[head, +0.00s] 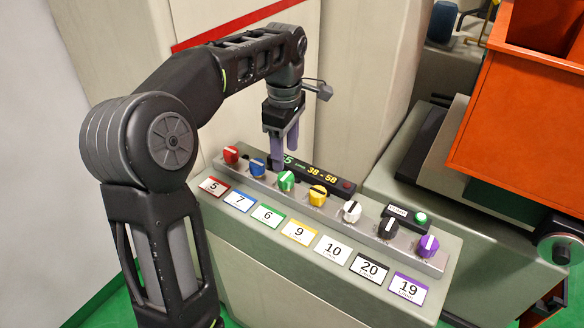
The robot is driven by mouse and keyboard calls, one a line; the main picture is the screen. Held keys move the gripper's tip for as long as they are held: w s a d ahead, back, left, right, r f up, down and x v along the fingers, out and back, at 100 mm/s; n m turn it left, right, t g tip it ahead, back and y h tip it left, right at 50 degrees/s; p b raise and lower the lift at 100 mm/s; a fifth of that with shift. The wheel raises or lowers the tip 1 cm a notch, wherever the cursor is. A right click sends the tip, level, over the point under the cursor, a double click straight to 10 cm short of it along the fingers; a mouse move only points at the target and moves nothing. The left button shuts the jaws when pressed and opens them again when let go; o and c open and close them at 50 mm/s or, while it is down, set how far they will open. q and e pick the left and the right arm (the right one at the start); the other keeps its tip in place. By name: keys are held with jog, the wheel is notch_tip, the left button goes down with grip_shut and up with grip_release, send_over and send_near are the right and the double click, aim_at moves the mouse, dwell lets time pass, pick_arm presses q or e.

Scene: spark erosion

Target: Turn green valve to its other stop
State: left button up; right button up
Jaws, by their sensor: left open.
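The green valve (286,181) is a round knob with a white pointer mark, third from the left on a grey metal rail (325,213). Its pointer runs roughly up and down in the picture. The green-edged card (267,215) below it reads 6. My left gripper (284,153) points down with its purple-grey fingers apart and empty. It shows just above and behind the green valve, between the blue and green knobs in the picture. I cannot tell the exact gap to the knob. My right gripper is not in view.
Red (231,155), blue (257,166), yellow (318,195), white (351,211), black (388,228) and purple (427,245) knobs share the rail. Behind it, a display (325,176) is partly hidden by my fingers and reads 38 - 58. A lit green button (421,218) and an orange bin (520,125) are at right.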

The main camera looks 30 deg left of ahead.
aim_at(286, 176)
pick_arm(q)
jog(key=shift+s, duration=0.1)
jog(key=shift+f+p, duration=0.55)
jog(key=shift+f, duration=3.4)
grip_shut()
